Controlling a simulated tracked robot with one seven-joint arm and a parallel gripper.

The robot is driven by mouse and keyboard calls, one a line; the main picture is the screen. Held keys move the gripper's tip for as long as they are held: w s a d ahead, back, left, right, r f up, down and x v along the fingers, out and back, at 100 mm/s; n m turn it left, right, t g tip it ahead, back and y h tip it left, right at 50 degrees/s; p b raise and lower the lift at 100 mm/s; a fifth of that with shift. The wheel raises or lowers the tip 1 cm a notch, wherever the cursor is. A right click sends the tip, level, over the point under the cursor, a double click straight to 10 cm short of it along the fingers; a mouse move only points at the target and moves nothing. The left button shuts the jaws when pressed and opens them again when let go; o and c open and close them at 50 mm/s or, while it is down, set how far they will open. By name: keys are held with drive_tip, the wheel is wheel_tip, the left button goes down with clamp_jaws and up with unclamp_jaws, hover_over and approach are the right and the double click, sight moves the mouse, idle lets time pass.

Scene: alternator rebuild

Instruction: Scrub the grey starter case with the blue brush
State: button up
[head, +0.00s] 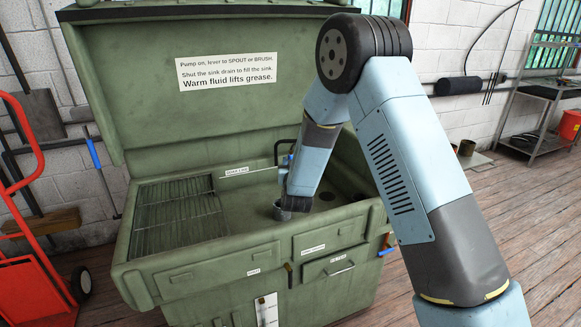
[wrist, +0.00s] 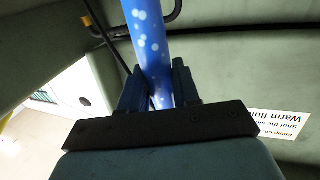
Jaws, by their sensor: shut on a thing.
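My gripper (wrist: 160,92) is shut on the blue brush (wrist: 150,40), whose blue stem with pale spots runs up between the two dark fingers in the wrist view. In the head view my arm reaches down into the green wash sink, and a bit of blue shows beside my wrist. The grey starter case (head: 281,213) looks like a small round grey piece on the sink floor, right by the low end of my arm. Part of it is hidden by my arm. I cannot tell whether the brush touches it. The starter case does not show in the wrist view.
The green parts washer (head: 235,247) has its lid (head: 215,110) raised behind the sink. A wire rack (head: 178,215) fills the sink's left side. A dark bent pipe (head: 279,147) stands at the back. A red hand truck (head: 30,270) stands at the left.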

drive_tip(key=w+d+r, duration=0.2)
drive_tip(key=w+r, duration=0.2)
drive_tip(key=shift+w+d+r, duration=0.2)
drive_tip(key=shift+d+r, duration=0.1)
drive_tip(key=shift+d, duration=0.1)
idle(0.5)
